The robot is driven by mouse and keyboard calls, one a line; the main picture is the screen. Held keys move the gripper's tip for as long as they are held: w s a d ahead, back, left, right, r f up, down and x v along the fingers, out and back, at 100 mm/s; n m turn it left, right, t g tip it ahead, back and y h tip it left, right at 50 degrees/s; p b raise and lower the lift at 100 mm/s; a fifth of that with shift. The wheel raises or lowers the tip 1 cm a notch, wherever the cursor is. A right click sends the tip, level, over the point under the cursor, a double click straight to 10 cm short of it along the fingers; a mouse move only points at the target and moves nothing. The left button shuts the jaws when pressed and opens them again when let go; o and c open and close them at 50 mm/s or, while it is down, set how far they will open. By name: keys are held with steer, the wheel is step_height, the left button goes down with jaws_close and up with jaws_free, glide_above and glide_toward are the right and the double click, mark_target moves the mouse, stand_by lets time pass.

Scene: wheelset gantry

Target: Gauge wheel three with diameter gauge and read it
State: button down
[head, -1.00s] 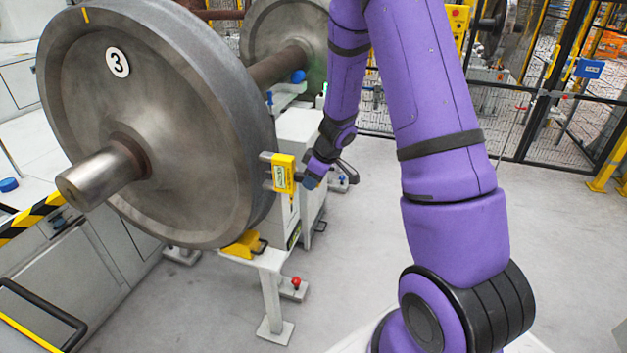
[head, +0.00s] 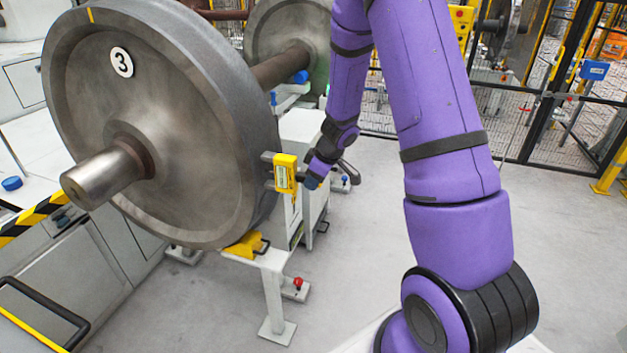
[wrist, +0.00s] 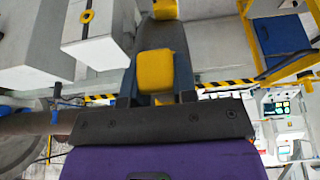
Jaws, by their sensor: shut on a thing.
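Wheel three (head: 190,170) is a large grey steel wheel with a round "3" label, standing on its axle at the left of the head view. The yellow diameter gauge (head: 286,174) is at the wheel's right rim. My gripper (head: 309,180) is shut on the gauge from its right side. In the wrist view the gauge's yellow body (wrist: 155,72) shows between my dark fingers. The gauge's dark end overlaps the rim in the head view; I cannot tell whether it touches. Its reading is too small to make out.
A yellow chock (head: 245,246) sits under the wheel on a white stand (head: 272,290). A grey cabinet (head: 312,215) stands behind the gauge. Black mesh fencing (head: 540,125) closes the back right. The floor in front of it is clear.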

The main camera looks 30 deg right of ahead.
steer(key=shift+d, duration=0.1)
steer(key=s+d, duration=0.5)
steer(key=s, duration=0.2)
steer(key=shift+d, duration=0.15)
stand_by(1.0)
stand_by(0.5)
